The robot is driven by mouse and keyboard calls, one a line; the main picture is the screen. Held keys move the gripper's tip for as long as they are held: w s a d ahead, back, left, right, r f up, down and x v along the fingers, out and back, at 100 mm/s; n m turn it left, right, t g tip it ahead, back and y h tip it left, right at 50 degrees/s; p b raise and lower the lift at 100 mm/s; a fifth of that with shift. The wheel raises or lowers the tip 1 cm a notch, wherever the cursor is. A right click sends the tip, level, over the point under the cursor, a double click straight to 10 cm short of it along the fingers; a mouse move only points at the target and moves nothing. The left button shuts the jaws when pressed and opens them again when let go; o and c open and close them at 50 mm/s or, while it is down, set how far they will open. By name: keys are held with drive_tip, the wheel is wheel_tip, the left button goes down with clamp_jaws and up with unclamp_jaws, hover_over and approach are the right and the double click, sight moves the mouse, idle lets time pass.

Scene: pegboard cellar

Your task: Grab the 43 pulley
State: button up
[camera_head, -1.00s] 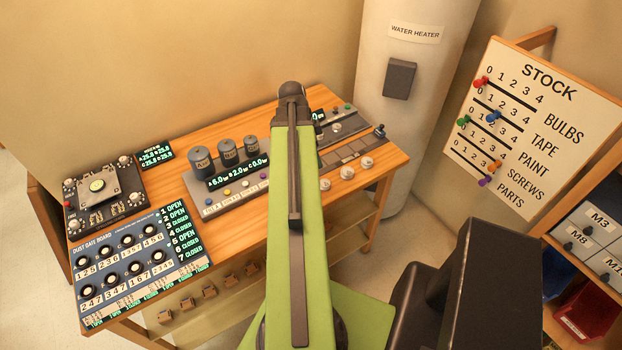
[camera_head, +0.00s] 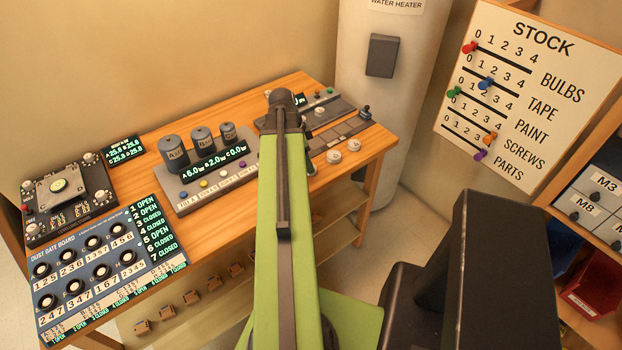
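I see no pulley marked 43 in this view. My green arm reaches up the middle of the picture over the workbench (camera_head: 215,240), and its dark far joint lies over the bench's rear right part. I cannot make out my gripper or its fingers. The arm hides part of the bench and the panel under it.
The bench holds a dust gate board (camera_head: 95,265), a levelling device (camera_head: 62,190), a panel with three grey cylinders (camera_head: 205,150) and a slider panel (camera_head: 345,130). A water heater (camera_head: 385,110), stock board (camera_head: 520,80), drawers (camera_head: 590,205) and red bin (camera_head: 597,290) stand right.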

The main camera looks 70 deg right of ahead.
drive_tip(key=b+x, duration=0.5)
drive_tip(key=shift+w+d+f, duration=0.2)
drive_tip(key=shift+d, duration=0.05)
drive_tip(key=shift+r, duration=0.2)
clamp_jaws()
